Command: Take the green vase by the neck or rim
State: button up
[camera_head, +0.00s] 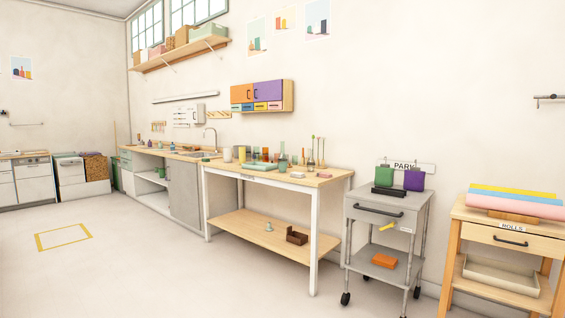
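Several small vases and bottles stand on the wooden top of a white-legged table (335,174) in the middle of the view. A green vase (282,162) with a slim neck appears to stand upright among them, near the middle of the tabletop. It is small and far off, and other greenish pieces stand close by, so I cannot be sure which is the task's vase. My gripper is not in view.
A wooden stand (465,216) with colored rolls is at right. The table's lower shelf (258,232) holds a brown box (297,236). The floor (150,275) in front is clear.

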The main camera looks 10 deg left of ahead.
aim_at(281, 159)
jog(key=u, duration=0.4)
jog(key=i+u, duration=0.2)
jog(key=i, duration=0.4)
jog(key=i+u, duration=0.2)
jog(key=i, duration=0.4)
jog(key=i+l+u, duration=0.2)
jog(key=i, duration=0.4)
jog(key=i+u, duration=0.3)
jog(key=i, duration=0.6)
jog(key=i+l+u, duration=0.1)
jog(key=i+u, duration=0.2)
jog(key=i, duration=0.6)
jog(key=i+z, duration=0.25)
jog(key=i, duration=0.2)
jog(key=i+j+z, duration=0.2)
jog(key=i, duration=0.25)
jog(key=i+j+z, duration=0.1)
jog(key=i+z, duration=0.15)
jog(key=i, duration=0.2)
